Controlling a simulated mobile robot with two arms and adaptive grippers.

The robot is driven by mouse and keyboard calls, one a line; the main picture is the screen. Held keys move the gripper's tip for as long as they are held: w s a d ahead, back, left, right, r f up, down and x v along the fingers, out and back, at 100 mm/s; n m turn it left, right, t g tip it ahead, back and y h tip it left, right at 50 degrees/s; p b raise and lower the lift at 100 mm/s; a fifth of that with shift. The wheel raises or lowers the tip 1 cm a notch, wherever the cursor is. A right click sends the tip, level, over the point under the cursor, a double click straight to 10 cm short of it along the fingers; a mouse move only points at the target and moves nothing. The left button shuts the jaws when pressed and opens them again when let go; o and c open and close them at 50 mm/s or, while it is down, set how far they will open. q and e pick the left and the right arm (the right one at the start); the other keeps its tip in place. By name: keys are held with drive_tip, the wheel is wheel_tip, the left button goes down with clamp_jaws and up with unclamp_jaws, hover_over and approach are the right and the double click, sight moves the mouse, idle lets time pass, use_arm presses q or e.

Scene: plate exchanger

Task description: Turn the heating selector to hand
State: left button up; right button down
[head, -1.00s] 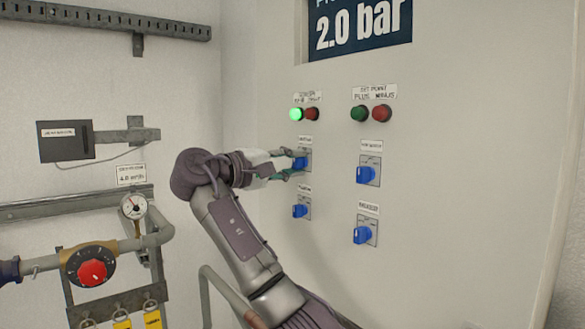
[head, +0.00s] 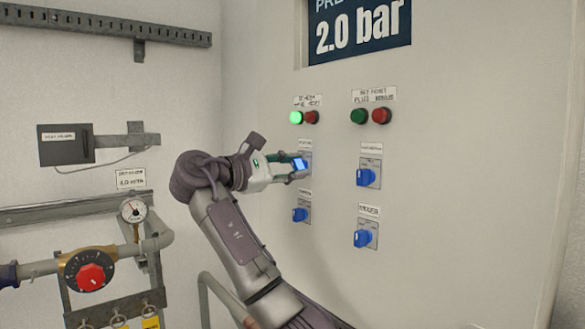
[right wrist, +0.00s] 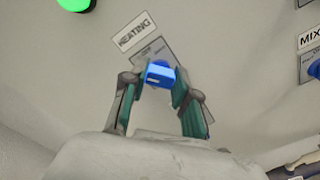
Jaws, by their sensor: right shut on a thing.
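The heating selector is a blue knob (head: 300,164) on a small grey plate, upper left of the selectors on the pale cabinet front. In the right wrist view the blue knob (right wrist: 160,74) sits below a label reading HEATING (right wrist: 134,31). My right gripper (head: 294,167) is at this knob, its fingers on either side of it. In the right wrist view the gripper (right wrist: 158,82) has its teal finger pads against the knob's sides. The plate's position marks are too small to read. My left gripper is not in view.
Three other blue selectors are near: one below (head: 300,214) and two to the right (head: 367,177) (head: 363,238). A lit green lamp (head: 296,117) is above. A pressure screen (head: 360,30) tops the cabinet. Pipework with a gauge (head: 133,210) and red dial (head: 92,275) stands left.

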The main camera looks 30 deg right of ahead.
drive_tip(key=shift+n, duration=0.5)
drive_tip(key=c, duration=0.9)
unclamp_jaws()
drive_tip(key=shift+a, duration=0.2)
drive_tip(key=a, duration=1.1)
drive_tip(key=shift+s+a, duration=0.25)
drive_tip(key=shift+s, duration=0.15)
drive_tip(key=shift+f, duration=0.1)
